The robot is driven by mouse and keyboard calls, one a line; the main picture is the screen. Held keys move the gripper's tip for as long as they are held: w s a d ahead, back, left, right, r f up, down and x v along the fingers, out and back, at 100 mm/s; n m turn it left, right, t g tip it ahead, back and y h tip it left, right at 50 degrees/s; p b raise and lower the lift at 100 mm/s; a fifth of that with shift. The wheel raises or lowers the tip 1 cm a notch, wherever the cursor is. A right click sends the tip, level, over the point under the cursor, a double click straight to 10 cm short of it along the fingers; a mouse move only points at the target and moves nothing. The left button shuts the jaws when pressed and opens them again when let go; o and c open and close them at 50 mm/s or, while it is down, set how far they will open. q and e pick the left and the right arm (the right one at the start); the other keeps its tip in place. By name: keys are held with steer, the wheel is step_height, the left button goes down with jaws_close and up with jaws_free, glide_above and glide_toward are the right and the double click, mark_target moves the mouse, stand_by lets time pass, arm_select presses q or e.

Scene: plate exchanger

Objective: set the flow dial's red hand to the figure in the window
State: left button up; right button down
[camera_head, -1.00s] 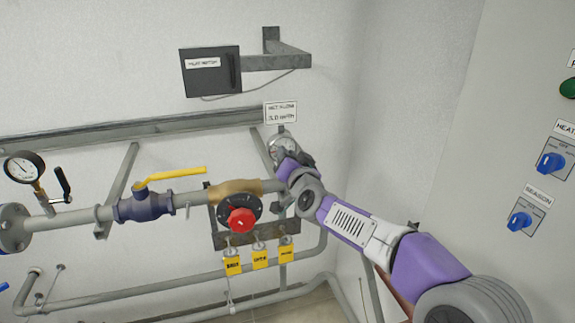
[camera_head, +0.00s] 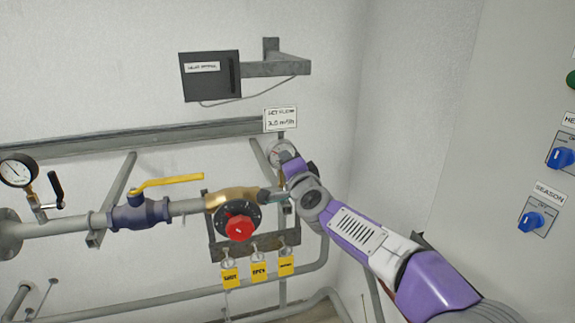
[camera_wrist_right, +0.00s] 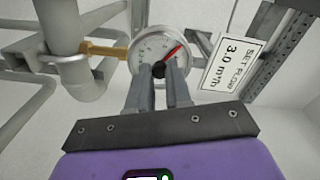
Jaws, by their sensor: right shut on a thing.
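The flow dial (camera_wrist_right: 152,44) is a round pale gauge face, seen upside down or tilted in the right wrist view, with a red hand (camera_wrist_right: 172,53) pointing up and right from its black centre knob (camera_wrist_right: 158,70). My right gripper (camera_wrist_right: 158,76) is shut on that knob. In the head view the dial (camera_head: 279,153) is partly covered by my right gripper (camera_head: 287,165). The white sign (camera_wrist_right: 232,64) beside the dial reads SET FLOW 3.0 m³/h; it also shows in the head view (camera_head: 280,119). The dial's figures are too small to read. My left gripper is out of view.
A red knob (camera_head: 239,228) on a brass valve, a yellow lever (camera_head: 167,181) and hanging yellow tags (camera_head: 259,271) are left of and below my right arm. A black box (camera_head: 210,77) hangs above. A panel with blue switches (camera_head: 531,221) is at right.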

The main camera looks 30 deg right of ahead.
stand_by(0.5)
steer(key=c, duration=1.1)
jaws_free()
steer(key=shift+o, duration=0.2)
steer(key=shift+s, duration=0.1)
steer(key=v, duration=0.7)
steer(key=shift+s+b, duration=0.2)
steer(key=shift+b, duration=0.1)
steer(key=shift+a, duration=0.1)
